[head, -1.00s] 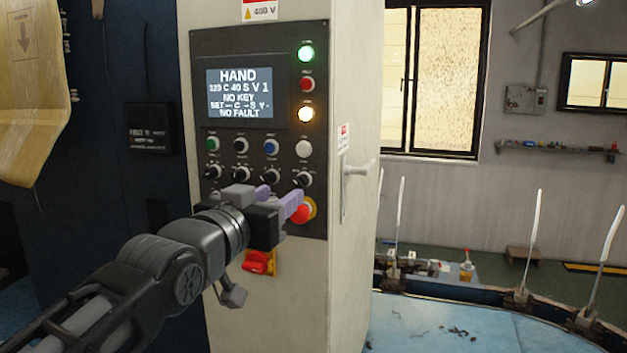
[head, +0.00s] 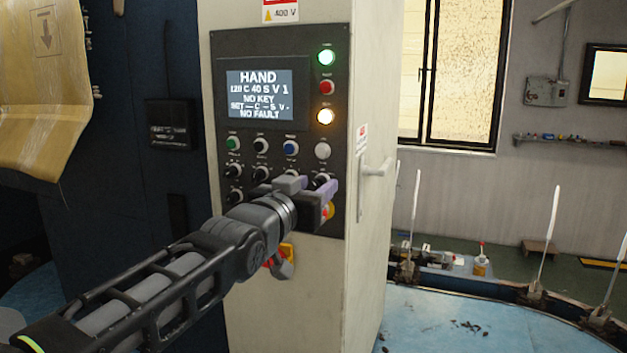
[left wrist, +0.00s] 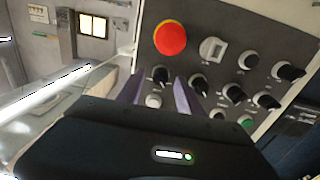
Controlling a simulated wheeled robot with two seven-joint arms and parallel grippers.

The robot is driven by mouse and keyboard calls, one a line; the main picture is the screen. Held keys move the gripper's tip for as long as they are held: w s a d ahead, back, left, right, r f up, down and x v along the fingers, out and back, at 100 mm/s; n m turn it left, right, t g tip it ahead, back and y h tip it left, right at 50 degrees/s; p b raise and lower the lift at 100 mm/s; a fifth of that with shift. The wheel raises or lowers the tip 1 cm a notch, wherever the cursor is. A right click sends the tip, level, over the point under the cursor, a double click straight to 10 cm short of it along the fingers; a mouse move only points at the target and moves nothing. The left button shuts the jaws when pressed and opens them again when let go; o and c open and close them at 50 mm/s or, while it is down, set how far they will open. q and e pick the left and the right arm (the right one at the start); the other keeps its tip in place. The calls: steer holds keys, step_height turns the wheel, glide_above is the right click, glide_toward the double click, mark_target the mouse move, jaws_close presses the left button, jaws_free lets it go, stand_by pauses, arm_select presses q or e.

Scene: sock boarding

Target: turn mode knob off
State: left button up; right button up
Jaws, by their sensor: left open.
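The control panel (head: 218,110) on the pale cabinet has two rows of black rotary knobs; their labels are too small to read. Its screen (head: 259,94) reads HAND, NO KEY and NO FAULT. My left gripper (head: 328,192) is open in front of the panel's right side, at the right-hand knob (head: 322,179) of the upper knob row. In the left wrist view this knob (left wrist: 160,75) lies between the purple fingertips (left wrist: 158,88); contact cannot be told. Another black knob (left wrist: 197,82) is just beside the fingers. The right gripper is not in view.
The red emergency button (left wrist: 170,38) is close to the fingers, with a key-type switch (left wrist: 212,48) beside it. A red rotary switch (head: 270,262) is below, partly behind my arm.

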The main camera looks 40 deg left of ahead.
arm_select(q)
jaws_close()
stand_by(0.5)
